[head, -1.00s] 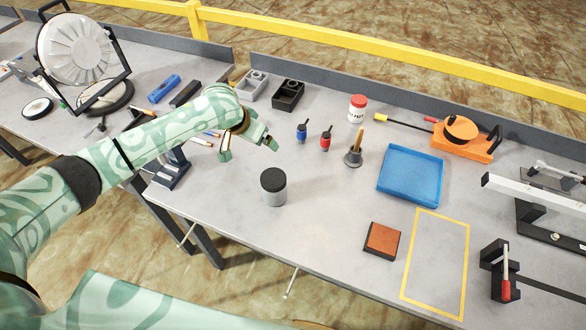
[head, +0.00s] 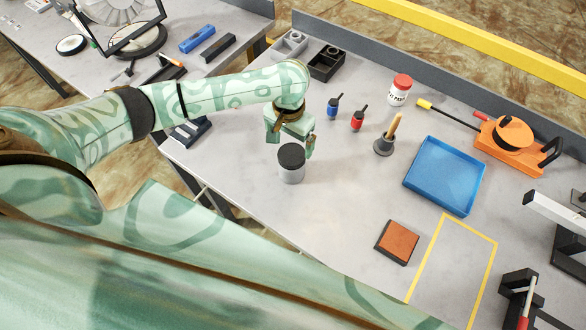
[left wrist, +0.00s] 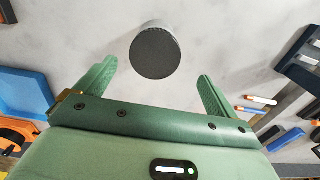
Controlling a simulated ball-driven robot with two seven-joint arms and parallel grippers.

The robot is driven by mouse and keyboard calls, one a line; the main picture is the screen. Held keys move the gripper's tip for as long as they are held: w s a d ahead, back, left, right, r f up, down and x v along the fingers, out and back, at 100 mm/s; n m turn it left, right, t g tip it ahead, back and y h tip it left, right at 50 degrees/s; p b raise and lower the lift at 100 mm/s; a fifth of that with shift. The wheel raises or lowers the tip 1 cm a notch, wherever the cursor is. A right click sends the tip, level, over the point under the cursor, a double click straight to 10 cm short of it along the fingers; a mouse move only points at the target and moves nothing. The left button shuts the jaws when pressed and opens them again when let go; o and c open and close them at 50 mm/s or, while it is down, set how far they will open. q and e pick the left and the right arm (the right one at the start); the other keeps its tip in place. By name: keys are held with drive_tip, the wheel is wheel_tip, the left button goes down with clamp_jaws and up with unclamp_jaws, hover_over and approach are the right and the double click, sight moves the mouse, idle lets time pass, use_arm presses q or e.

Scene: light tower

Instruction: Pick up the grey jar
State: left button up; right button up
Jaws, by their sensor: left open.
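The grey jar (head: 291,170) with a dark lid stands upright on the grey table, near its front edge. In the left wrist view the jar (left wrist: 155,52) shows lid-on, beyond and between the fingertips. My left gripper (head: 291,148) is open and empty, just behind and above the jar in the head view. Its two green fingers also show in the left wrist view (left wrist: 157,68), apart on either side of the jar, with no contact visible. My right gripper is not in view.
A blue bottle (head: 333,107), a red bottle (head: 358,120) and a brush in a holder (head: 385,143) stand right of the gripper. A blue tray (head: 444,176) and a brown block (head: 397,243) lie farther right. Bare table lies between jar and block.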

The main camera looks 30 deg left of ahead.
sight(289, 153)
use_arm(q)
wheel_tip(289, 153, down, 4)
drive_tip(key=shift+s+r+b, duration=0.1)
drive_tip(key=shift+b, duration=0.4)
drive_tip(key=f, duration=0.1)
drive_tip(key=f+b, duration=0.1)
drive_tip(key=f, duration=0.1)
drive_tip(key=f+b, duration=0.1)
drive_tip(key=f, duration=0.1)
drive_tip(key=shift+d+f, duration=0.25)
drive_tip(key=shift+d, duration=0.1)
drive_tip(key=shift+r, duration=0.1)
drive_tip(key=shift+c, duration=0.3)
drive_tip(key=c, duration=1.1)
drive_tip(key=shift+r, duration=0.1)
drive_tip(key=shift+c, duration=0.2)
